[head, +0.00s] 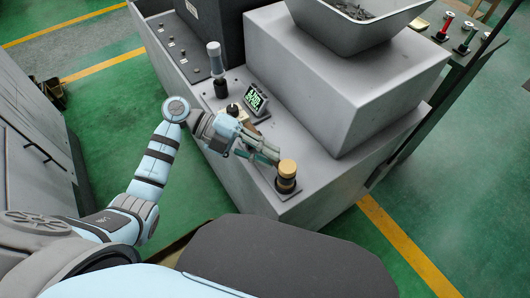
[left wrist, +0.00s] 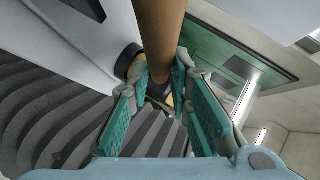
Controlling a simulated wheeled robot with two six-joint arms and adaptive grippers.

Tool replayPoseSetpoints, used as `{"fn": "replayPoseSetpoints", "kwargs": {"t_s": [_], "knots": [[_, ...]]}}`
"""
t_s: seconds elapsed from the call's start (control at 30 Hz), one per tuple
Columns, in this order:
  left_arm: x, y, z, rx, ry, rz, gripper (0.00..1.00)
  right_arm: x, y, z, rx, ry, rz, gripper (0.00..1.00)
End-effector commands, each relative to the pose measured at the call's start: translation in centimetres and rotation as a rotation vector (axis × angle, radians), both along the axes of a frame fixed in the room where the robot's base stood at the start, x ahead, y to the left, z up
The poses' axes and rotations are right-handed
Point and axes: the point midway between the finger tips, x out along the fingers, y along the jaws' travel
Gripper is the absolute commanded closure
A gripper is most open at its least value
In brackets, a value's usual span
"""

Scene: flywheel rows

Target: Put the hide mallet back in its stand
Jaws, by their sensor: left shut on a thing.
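In the left wrist view, my left gripper (left wrist: 162,88) is shut on a brown round handle (left wrist: 161,28), which I take as the hide mallet's. The handle runs from the picture's top down between the teal fingers. In the head view, my left gripper (head: 266,155) is low over the machine's grey ledge, and its hold is hard to see. Just beyond its fingertips, a tan-topped black cylinder (head: 287,168) stands upright near the ledge's corner. I cannot tell whether this is the mallet's head, the stand, or both. My right gripper is not in view.
A small screen with green text (head: 256,100) sits behind my wrist. An upright lever with a pale grip (head: 215,62) stands farther left. A raised grey block (head: 340,75) bounds the ledge, with a hopper (head: 355,25) on top. Green floor (head: 340,235) lies below.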

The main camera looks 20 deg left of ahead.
Motion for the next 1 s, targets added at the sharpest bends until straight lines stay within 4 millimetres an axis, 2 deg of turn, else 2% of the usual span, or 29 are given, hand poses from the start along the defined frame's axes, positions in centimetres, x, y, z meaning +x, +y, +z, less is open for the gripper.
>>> {"fn": "replayPoseSetpoints", "kwargs": {"t_s": [0.23,0.53,0.57,0.7,1.0], "knots": [[0.00,-0.02,-1.10,-0.001,0.000,0.000,1.00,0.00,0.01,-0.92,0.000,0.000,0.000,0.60],[0.01,-0.03,-1.20,-0.001,0.000,0.000,1.00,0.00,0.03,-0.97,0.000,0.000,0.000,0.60],[0.01,-0.03,-1.20,-0.001,0.000,0.000,0.80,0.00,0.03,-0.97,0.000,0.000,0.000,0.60],[0.01,-0.03,-1.20,-0.001,0.000,0.000,0.58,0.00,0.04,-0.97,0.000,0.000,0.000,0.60],[0.00,0.13,-1.24,0.001,0.001,0.001,0.58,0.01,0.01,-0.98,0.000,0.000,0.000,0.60]]}}
